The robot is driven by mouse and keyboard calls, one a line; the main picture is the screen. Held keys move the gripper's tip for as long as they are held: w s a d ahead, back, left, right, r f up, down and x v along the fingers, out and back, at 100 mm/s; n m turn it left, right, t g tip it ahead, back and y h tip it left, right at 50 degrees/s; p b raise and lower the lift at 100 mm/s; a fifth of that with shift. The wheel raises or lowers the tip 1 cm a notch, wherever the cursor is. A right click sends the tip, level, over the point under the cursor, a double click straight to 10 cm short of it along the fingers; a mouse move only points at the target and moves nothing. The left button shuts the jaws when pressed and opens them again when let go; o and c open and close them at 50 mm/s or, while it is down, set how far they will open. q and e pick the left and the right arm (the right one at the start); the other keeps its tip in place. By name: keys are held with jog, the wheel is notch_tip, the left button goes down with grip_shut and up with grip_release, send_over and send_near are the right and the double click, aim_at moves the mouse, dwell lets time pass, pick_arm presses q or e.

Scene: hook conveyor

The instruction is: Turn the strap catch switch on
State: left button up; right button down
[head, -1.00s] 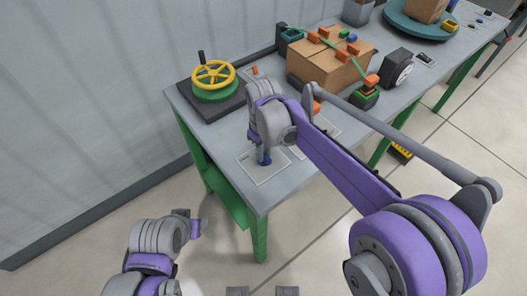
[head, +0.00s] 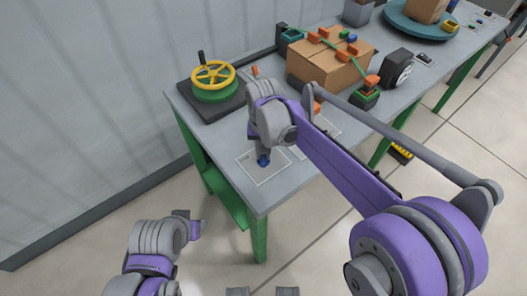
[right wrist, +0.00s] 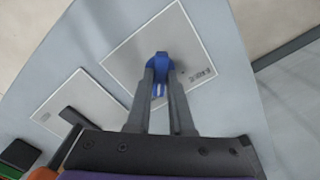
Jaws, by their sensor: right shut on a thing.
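A blue switch handle (right wrist: 159,66) stands on a light square plate (right wrist: 190,40) on the grey table; I take it to be the strap catch switch, though its label is too small to read. My right gripper (right wrist: 160,72) is shut on the blue handle, one finger on each side. In the head view the same blue handle (head: 263,161) shows just below the right gripper (head: 263,153), on its plate (head: 272,176) near the table's front corner. The fingers hide part of the handle. My left arm is low at the left, off the table; its fingertips are not clearly visible.
A second plate (right wrist: 62,105) with a dark lever lies beside the first. A yellow handwheel (head: 213,74) on a dark base stands at the table's back left. A cardboard box (head: 328,68) with a green strap and orange clips stands farther back.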

aim_at(264, 156)
jog(key=shift+m, duration=0.6)
jog(key=c, duration=0.8)
grip_release()
notch_tip(264, 156, up, 11)
jog(key=shift+p, duration=0.4)
